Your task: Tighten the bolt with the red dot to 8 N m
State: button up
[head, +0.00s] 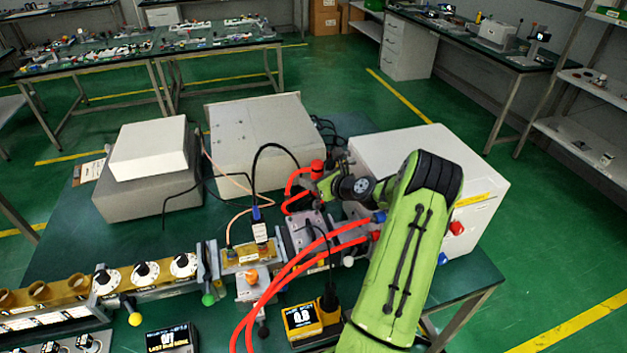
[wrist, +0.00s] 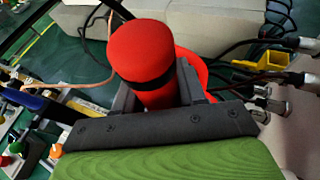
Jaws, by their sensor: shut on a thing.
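My gripper (wrist: 157,92) is shut on a red-topped cylindrical tool (wrist: 140,50) with a black band, one finger on each side of it. In the head view the red top (head: 318,166) shows at the end of my green arm, above the waveguide bench. A small yellow-framed display (head: 302,316) stands on the table in front; its digits are too small to read surely. I cannot make out a bolt with a red dot in either view. The tool's lower end is hidden behind my gripper in the wrist view.
Thick red hoses (head: 300,268) loop left of my arm. A white box (head: 440,165) stands close on the right, a grey cabinet (head: 260,140) behind. A row of waveguide parts with dials (head: 145,272) runs to the left. Black cables hang near the tool.

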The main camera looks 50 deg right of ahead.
aim_at(319, 163)
jog(key=shift+w+r+p, duration=0.1)
jog(key=shift+r+p, duration=2.65)
jog(key=shift+r, duration=0.5)
jog(key=shift+f, duration=0.1)
